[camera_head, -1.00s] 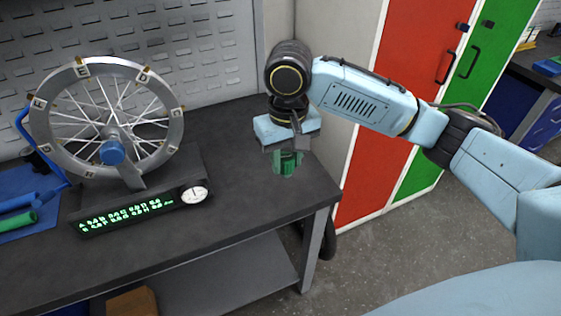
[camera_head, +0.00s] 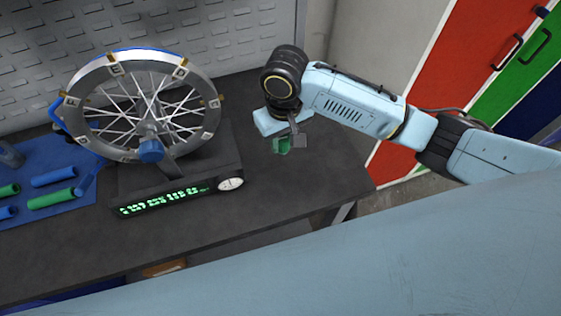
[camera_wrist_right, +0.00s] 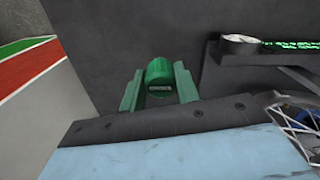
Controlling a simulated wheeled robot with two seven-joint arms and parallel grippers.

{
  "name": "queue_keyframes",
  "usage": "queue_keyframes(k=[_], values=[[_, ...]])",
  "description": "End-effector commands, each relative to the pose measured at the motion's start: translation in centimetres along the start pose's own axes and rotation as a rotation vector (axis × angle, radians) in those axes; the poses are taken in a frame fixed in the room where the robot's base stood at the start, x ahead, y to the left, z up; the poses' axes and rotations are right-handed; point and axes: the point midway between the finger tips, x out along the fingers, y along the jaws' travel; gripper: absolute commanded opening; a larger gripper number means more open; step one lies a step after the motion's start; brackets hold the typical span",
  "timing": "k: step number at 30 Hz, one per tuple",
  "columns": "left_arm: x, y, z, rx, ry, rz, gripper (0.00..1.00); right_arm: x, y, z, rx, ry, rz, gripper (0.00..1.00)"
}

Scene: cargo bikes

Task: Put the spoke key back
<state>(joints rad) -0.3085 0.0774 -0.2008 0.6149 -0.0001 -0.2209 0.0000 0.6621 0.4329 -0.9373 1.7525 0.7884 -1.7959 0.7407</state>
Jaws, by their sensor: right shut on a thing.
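My right gripper (camera_head: 288,145) hangs over the right part of the dark bench, to the right of the wheel stand. It is shut on a green cylindrical piece, which I take to be the spoke key (camera_head: 281,147). In the right wrist view the key's rounded green body (camera_wrist_right: 158,72), with a small pale label, sits between the two fingers. A blue mat (camera_head: 88,153) at the left of the bench carries several green and blue handled tools. The printing on the key's label is too small to read. My left gripper is out of view.
A spoked wheel (camera_head: 203,84) with lettered tags stands on a dark stand with a lit green display (camera_head: 165,201) and a round dial (camera_head: 230,184). The bench top (camera_head: 290,198) right of it is clear. Red and green cabinet doors (camera_head: 430,75) stand beyond the bench.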

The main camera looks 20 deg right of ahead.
Motion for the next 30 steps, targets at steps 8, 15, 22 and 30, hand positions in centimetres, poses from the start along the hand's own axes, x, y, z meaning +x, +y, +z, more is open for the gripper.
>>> queue_keyframes(k=[8,15,22,30], values=[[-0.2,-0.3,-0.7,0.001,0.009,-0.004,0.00,4.3,-0.7,0.3,-0.016,-0.004,0.003,0.00],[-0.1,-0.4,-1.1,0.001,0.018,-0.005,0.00,6.8,-0.7,0.2,-0.017,0.000,0.001,0.00],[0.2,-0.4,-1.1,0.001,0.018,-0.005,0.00,9.7,-0.7,0.3,-0.016,-0.002,0.002,0.00],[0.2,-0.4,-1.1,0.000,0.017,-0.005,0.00,10.4,-0.7,0.2,-0.017,0.001,0.001,0.00]])
